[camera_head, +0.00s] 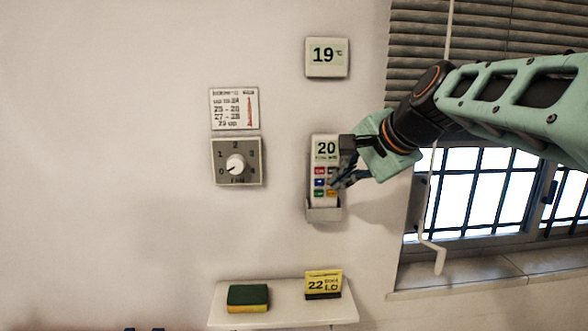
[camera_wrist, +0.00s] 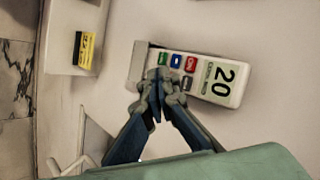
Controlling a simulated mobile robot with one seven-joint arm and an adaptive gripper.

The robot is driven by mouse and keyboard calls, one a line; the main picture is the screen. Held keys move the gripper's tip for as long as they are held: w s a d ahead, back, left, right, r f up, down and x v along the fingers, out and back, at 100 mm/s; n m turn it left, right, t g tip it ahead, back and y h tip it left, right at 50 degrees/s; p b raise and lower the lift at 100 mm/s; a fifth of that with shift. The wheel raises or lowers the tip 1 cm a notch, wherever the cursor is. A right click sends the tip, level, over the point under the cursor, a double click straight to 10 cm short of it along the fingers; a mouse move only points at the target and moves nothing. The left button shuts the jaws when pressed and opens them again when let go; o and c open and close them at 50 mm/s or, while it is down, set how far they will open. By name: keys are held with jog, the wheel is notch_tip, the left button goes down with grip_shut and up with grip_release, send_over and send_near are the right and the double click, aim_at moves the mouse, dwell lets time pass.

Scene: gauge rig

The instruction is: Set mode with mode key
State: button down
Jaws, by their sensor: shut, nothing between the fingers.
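A white remote (camera_head: 325,165) with a display reading 20 and several coloured keys sits in a grey holder (camera_head: 323,214) on the wall. It also shows sideways in the wrist view (camera_wrist: 225,62), with a red, a blue and a green key visible. My gripper (camera_head: 335,184) is shut and empty, with its fingertips at the right side of the keypad. In the wrist view the fingertips (camera_wrist: 150,84) overlap the lower keys and hide some of them. I cannot tell whether they touch a key. The key labels are too small to read surely.
A wall display (camera_head: 327,55) reads 19. A dial (camera_head: 236,163) hangs under a printed chart (camera_head: 235,108). A shelf (camera_head: 230,313) below holds a sponge (camera_head: 248,297) and a yellow card (camera_head: 323,283) reading 22. A window with a blind (camera_head: 420,60) and a hanging wand (camera_head: 432,248) is at the right.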

aim_at(328, 178)
jog(key=shift+w, duration=1.3)
jog(key=shift+w, duration=0.15)
dwell(0.4)
jog(key=shift+w+f, duration=0.1)
jog(key=shift+w, duration=0.25)
jog(key=shift+w, duration=0.15)
dwell(0.3)
jog(key=shift+w, duration=0.35)
dwell(0.4)
jog(key=shift+s, duration=1)
jog(key=shift+r, duration=0.2)
jog(key=shift+w, duration=0.4)
